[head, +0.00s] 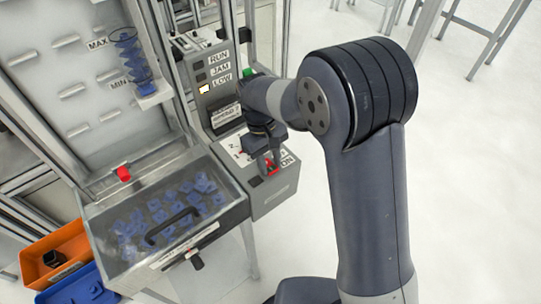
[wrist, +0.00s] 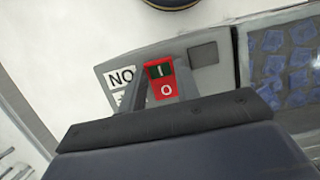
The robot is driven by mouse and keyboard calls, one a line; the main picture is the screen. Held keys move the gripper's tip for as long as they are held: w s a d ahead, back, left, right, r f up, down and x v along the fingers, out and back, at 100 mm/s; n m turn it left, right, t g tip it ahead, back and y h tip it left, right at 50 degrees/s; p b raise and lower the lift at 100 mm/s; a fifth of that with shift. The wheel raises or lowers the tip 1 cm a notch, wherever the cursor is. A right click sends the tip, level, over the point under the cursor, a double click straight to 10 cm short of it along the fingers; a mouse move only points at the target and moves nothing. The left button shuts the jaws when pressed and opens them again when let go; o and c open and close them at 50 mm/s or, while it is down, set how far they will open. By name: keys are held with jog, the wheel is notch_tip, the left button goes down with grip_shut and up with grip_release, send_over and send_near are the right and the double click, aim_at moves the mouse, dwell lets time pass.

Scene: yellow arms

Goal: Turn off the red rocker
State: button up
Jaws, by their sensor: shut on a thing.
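The red rocker (wrist: 165,90) sits on the grey sloped control panel (wrist: 215,80). In the wrist view its face shows an "I" on a dark part and an "O" on a red part. A small piece of the red rocker (head: 270,166) also shows in the head view, below my gripper. My gripper (wrist: 163,72) has its two grey fingers on either side of the rocker, shut on it. In the head view my gripper (head: 268,158) points down at the panel, and its wrist hides part of the panel. I cannot tell which way the rocker is tilted.
A clear-lidded bin (head: 160,215) with blue parts and a black handle stands left of the panel. An indicator box (head: 208,80) marked RUN, JAM, LOW rises behind, with LOW lit. Orange (head: 68,243) and blue (head: 85,290) bins sit lower left.

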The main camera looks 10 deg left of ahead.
dwell(0.3)
jog(key=o, duration=1)
jog(key=b+v, duration=0.1)
jog(key=v, duration=1)
jog(key=shift+f, duration=0.1)
jog(key=p+x, duration=0.1)
jog(key=x, duration=0.9)
jog(key=shift+s+d+f, duration=0.1)
jog(key=shift+f, duration=0.25)
jog(key=shift+f+b, duration=0.25)
jog(key=shift+b, duration=0.25)
jog(key=shift+s+d+r+t+y+b, duration=0.1)
jog(key=shift+t+y+b, duration=0.2)
